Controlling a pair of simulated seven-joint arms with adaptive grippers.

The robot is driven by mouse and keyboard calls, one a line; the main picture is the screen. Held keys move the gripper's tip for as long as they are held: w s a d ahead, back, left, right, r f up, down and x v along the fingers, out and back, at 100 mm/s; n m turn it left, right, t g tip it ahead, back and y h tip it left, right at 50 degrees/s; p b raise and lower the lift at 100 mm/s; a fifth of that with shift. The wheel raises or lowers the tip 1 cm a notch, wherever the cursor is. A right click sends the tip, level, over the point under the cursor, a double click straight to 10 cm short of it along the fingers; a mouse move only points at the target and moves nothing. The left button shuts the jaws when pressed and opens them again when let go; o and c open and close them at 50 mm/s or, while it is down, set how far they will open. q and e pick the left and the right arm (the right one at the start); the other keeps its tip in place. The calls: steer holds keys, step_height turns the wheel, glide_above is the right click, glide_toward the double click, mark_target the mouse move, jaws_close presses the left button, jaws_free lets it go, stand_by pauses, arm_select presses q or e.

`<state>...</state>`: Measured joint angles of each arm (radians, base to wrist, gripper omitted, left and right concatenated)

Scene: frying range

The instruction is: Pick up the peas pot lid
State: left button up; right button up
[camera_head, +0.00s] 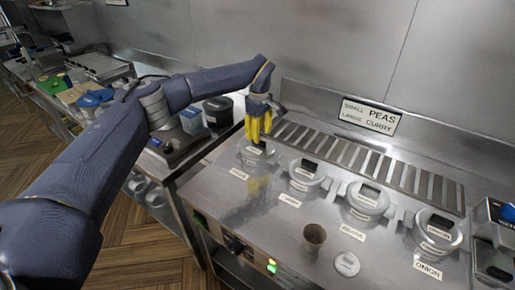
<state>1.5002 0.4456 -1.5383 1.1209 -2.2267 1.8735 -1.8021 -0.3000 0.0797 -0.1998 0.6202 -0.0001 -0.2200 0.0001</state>
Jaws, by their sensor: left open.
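A row of round grey pots with lids is set into the steel counter (225,200), each with a dark handle and a white label. My left gripper (257,138), with yellow fingers, points down just above the leftmost pot lid (260,153). Its fingers are open, and they partly cover the view of that lid; I cannot tell whether they touch its handle. The label in front of this pot is too small to read surely, so I cannot confirm that it is the peas pot. My right gripper is out of view.
More lidded pots stand to the right (306,175), (366,200), the last (437,232) by an ONION label. A brown cup (313,238) and a small round lid (346,264) are at the front.

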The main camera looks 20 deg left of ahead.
mark_target(257, 146)
arm_select(q)
steer(key=shift+f, duration=1.95)
steer(key=shift+o, duration=0.2)
jaws_close()
